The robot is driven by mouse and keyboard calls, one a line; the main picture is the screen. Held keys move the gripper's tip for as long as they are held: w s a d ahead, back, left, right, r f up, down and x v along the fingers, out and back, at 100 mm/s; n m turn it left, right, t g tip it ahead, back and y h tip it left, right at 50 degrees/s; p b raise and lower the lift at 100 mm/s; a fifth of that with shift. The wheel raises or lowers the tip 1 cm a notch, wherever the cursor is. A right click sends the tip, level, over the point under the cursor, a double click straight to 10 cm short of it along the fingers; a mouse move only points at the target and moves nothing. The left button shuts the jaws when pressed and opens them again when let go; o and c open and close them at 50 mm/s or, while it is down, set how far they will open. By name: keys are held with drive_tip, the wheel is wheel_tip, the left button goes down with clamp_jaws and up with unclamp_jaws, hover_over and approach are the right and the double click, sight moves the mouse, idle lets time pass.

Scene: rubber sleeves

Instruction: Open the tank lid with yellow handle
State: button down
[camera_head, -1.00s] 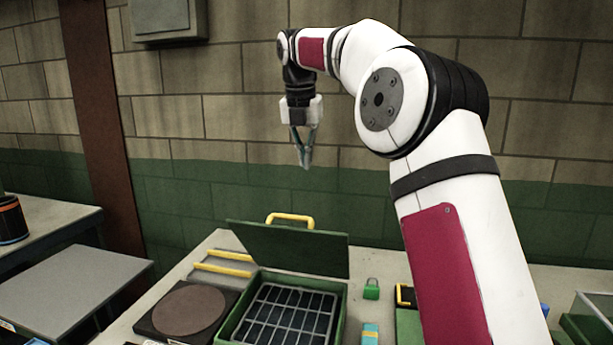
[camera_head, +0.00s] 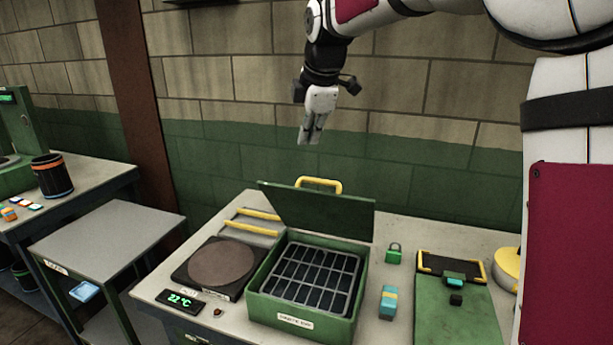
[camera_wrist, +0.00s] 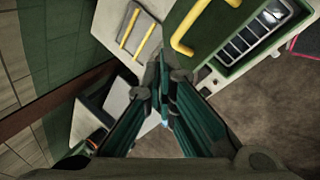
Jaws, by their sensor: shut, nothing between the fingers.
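The green tank (camera_head: 300,319) stands on the workbench with a dark grid of compartments inside. Its green lid (camera_head: 318,212) stands raised at the back, tilted open. The yellow handle (camera_head: 319,183) is on the lid's top edge; it also shows in the wrist view (camera_wrist: 181,42). My gripper (camera_head: 309,141) is shut and empty, above and behind the lid, in front of the wall. It is apart from the handle. In the wrist view my closed fingers (camera_wrist: 163,62) point down toward the bench beside the handle.
Left of the tank are a round hot plate (camera_head: 222,263), a "22°C" display (camera_head: 181,300) and a panel with yellow bars (camera_head: 251,229). A grey side table (camera_head: 110,225) stands left.

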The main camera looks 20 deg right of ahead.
sight(303, 180)
drive_tip(key=s+f+m+t+p, duration=0.1)
drive_tip(key=s+f+m+t, duration=0.15)
drive_tip(key=s+m, duration=0.45)
drive_tip(key=shift+m+g, duration=0.35)
drive_tip(key=shift+m, duration=0.05)
drive_tip(key=x, duration=0.7)
drive_tip(key=a+x, duration=0.1)
drive_tip(key=x, duration=0.3)
drive_tip(key=shift+w, duration=0.4)
drive_tip(key=shift+w+d+r+g+y, duration=0.3)
drive_tip(key=shift+w+d+r, duration=0.15)
drive_tip(key=shift+w, duration=0.25)
drive_tip(key=shift+w+d+r+g+y, duration=0.35)
drive_tip(key=shift+w+d, duration=0.15)
drive_tip(key=shift+w, duration=0.2)
drive_tip(key=w+d+r+b, duration=0.1)
drive_tip(key=w+d+b, duration=0.5)
drive_tip(key=w, duration=0.6)
drive_tip(key=shift+d+r, duration=0.35)
drive_tip(key=shift+d, duration=0.75)
drive_tip(key=shift+s, duration=0.1)
